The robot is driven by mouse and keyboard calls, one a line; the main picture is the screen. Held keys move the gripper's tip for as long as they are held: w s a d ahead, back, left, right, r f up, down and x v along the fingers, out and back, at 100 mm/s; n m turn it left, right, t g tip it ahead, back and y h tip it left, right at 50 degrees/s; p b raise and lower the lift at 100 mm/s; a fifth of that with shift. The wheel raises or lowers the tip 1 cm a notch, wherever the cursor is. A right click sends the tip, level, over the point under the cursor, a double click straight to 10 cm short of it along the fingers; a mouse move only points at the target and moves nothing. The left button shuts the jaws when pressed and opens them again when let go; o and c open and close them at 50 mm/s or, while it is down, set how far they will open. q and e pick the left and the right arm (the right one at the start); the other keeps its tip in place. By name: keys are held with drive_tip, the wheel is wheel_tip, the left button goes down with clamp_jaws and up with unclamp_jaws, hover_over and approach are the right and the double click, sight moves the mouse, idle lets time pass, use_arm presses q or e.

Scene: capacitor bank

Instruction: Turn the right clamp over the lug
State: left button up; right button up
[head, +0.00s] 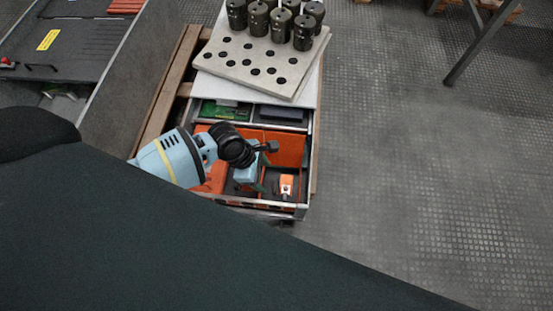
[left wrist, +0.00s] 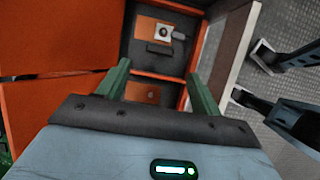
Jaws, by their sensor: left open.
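An orange block with a pale metal fitting and a dark round centre (head: 287,185) sits in the right part of the open drawer-like bay. In the left wrist view the fitting (left wrist: 163,32) lies beyond my fingers, with a short dark bar (left wrist: 158,48) just below it. I cannot tell clearly which part is the clamp and which the lug. My left gripper (head: 258,187) hangs over the bay, left of the fitting. Its two green fingers (left wrist: 160,85) are spread wide, with nothing between them and apart from the fitting. My right gripper does not show.
The bay has orange walls (head: 290,148) and a metal front rim (head: 270,214). Behind it, a pale plate with holes (head: 232,65) carries several dark cylinders (head: 305,32). Wooden boards (head: 172,100) run along the left.

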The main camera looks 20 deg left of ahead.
sight(275, 186)
use_arm(q)
drive_tip(key=b+x, duration=0.3)
drive_tip(key=x, duration=0.3)
drive_tip(key=shift+d+f, duration=0.2)
drive_tip(key=shift+f, duration=0.15)
drive_tip(key=shift+w+d+f+b, duration=0.1)
drive_tip(key=shift+d+f+b, duration=0.05)
drive_tip(key=shift+f+b, duration=0.25)
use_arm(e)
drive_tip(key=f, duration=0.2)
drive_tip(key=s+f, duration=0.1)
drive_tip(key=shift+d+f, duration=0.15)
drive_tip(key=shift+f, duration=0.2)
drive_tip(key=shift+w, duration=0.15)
